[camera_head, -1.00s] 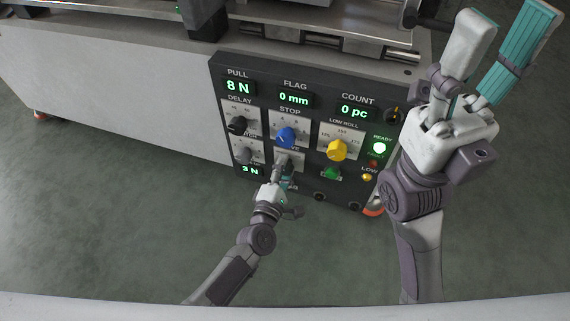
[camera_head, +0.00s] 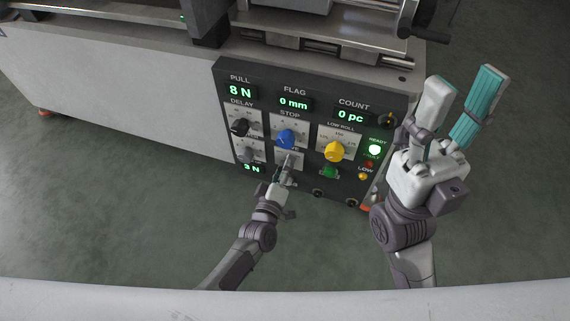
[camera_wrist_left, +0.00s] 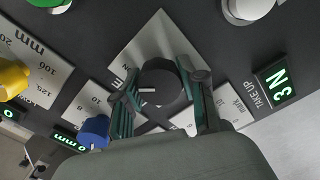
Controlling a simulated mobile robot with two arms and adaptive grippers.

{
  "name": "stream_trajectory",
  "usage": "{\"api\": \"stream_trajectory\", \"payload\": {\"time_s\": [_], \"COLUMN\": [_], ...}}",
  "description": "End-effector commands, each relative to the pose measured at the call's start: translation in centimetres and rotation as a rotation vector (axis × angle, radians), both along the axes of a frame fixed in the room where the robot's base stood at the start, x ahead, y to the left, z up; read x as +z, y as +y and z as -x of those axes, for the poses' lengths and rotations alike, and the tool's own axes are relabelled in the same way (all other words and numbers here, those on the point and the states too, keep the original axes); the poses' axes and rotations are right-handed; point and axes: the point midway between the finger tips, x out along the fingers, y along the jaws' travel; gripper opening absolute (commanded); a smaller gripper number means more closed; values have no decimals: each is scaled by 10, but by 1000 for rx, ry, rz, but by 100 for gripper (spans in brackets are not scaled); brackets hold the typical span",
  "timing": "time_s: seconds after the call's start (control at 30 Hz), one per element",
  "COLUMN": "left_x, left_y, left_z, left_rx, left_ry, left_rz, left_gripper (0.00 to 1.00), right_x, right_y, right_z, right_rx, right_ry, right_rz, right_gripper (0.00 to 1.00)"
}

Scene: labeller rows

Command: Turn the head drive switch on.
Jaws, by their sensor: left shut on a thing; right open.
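The head drive switch (camera_wrist_left: 163,84) is a round dark knob with a white mark on a pale plate; its label is mostly covered, with only its last letters showing in the head view. My left gripper (camera_head: 285,174) is at this plate, below the blue STOP knob (camera_head: 285,139). In the left wrist view, the left gripper (camera_wrist_left: 158,92) is shut on the dark knob, one teal-padded finger on each side. The knob itself is hidden behind the fingers in the head view. My right gripper (camera_head: 458,108) is open and empty, to the right of the panel.
A green READY lamp (camera_head: 375,149) is lit. Floor in front is clear.

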Motion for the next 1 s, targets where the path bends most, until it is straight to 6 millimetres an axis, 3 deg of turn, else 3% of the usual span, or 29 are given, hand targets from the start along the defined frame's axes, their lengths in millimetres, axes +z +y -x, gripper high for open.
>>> {"api": "stream_trajectory", "payload": {"time_s": [0.7,0.73,0.87,1.0], "left_x": [-2,-2,-1,-1], "left_y": [0,0,0,0], "left_z": [1,1,1,1], "left_rx": [0,0,-1,0], "left_ry": [-19,-19,-19,-20], "left_rz": [-69,-69,-67,-66], "left_gripper": [7,46,67,67], "right_x": [-3,-3,-4,-4], "right_y": [0,0,0,0], "right_z": [0,0,0,0], "right_rx": [1,1,1,1], "right_ry": [19,19,20,20], "right_rz": [1,0,0,0], "right_gripper": [48,48,48,48]}}
